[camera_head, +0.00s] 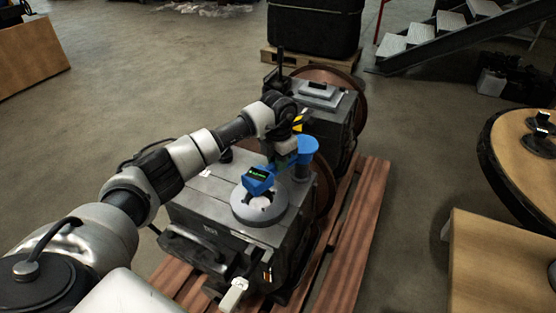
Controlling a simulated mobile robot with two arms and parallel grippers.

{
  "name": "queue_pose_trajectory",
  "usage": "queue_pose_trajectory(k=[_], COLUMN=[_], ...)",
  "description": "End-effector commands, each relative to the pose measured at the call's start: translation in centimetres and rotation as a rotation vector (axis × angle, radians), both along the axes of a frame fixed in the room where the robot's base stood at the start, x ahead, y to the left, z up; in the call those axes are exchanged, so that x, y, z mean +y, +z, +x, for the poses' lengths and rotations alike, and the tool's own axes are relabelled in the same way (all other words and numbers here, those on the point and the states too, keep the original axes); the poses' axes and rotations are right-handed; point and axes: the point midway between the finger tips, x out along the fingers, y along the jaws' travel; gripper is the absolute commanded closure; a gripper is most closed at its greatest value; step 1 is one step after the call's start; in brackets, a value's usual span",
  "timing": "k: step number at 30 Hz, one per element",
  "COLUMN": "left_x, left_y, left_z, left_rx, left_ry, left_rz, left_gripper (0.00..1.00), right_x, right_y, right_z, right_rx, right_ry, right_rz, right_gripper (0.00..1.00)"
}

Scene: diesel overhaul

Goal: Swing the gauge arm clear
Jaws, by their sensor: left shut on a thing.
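The gauge arm (304,153) is blue and stands on a grey post at the right edge of the near engine block (198,192). Its blue gauge head (259,180) has a dark display with green digits and sits over the round light ring (259,208) on top of the block. My left gripper (282,160) comes in from the left above the block and is shut on the gauge arm, between its post and the gauge head. The fingertips are partly hidden by the wrist and the blue parts. My right gripper is not in view.
A second grey engine block (330,105) stands behind on the same reddish wooden pallet (362,215). A dark crate (312,27) is at the back, with metal stairs (440,40) to its right. A round table (515,160) and a wooden table (495,265) are at right.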

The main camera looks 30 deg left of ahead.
Motion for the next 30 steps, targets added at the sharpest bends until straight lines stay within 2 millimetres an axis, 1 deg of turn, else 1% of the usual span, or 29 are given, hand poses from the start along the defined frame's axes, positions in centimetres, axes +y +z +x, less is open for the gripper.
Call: queue_pose_trajectory(k=[8,10,12,17,24,30], left_x=[-0.1,-0.3,-0.5,-1.4,-3.5,-5.3], left_y=[0.1,0.2,0.2,0.4,0.4,0.4], left_z=[0.0,-0.1,-0.2,-0.4,-0.5,-0.3], left_rx=[0.0,0.0,0.0,0.0,0.0,0.0], left_ry=[0.013,0.029,0.054,0.146,0.354,0.544], left_rz=[0.0,0.0,0.0,0.0,0.0,0.0], left_gripper=[1.0,1.0,1.0,1.0,1.0,1.0], right_x=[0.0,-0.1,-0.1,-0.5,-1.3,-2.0], right_y=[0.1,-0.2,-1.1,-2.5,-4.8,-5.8], right_z=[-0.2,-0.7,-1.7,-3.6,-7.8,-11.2], right_rx=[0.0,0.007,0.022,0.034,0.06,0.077], right_ry=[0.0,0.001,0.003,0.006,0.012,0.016], right_rz=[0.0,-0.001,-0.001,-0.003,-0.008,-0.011], right_gripper=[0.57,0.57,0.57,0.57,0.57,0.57])
